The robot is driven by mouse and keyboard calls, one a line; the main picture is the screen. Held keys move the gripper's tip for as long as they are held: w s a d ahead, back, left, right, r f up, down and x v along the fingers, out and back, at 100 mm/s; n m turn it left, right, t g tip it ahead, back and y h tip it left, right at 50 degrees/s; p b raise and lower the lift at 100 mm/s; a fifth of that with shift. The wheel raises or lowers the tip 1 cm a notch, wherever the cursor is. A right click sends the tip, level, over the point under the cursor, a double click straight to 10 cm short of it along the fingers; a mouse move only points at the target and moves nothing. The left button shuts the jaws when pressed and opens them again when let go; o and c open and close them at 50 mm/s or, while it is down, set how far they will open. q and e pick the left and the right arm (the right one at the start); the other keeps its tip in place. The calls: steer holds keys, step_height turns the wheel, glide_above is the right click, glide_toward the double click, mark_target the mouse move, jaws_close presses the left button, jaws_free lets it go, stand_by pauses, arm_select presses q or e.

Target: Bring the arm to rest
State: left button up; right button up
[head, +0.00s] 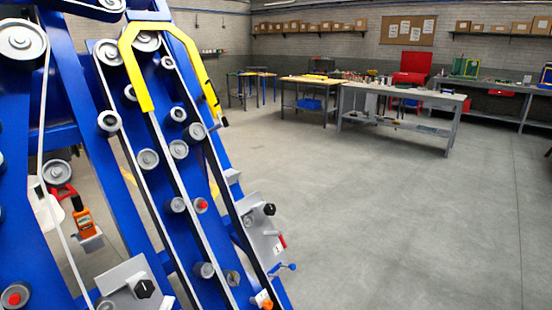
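Neither of my arms nor my grippers shows in the head view. The blue harvester chassis (78,150) fills the left side, close to me. It carries belts running over several grey pulleys (148,159). A yellow curved guard (133,68) spans its upper part. An orange and black handheld device (83,219) stands on a small grey bracket at the lower left.
Grey plates with black knobs (269,209) stick out from the chassis, with a small blue handle (291,267) below. Open concrete floor (400,220) lies to the right. Workbenches (400,94) stand at the back, one with a red toolbox (414,63).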

arm_select(q)
steer(key=s+d+f+m+g+h, duration=0.1)
steer(key=s+d+f+m+h, duration=0.1)
steer(key=s+d+m+h, duration=0.35)
steer(key=s+d+f+m+g+y, duration=0.2)
steer(key=s+f+m+g, duration=0.4)
steer(key=s+f+m, duration=0.6)
steer(key=s+m+y, duration=0.1)
steer(key=m, duration=0.2)
steer(key=shift+s+d+f, duration=0.15)
steer(key=shift+f, duration=0.15)
steer(key=c, duration=0.8)
steer(key=shift+w+d, duration=0.15)
steer(key=shift+w, duration=0.05)
steer(key=shift+c, duration=0.2)
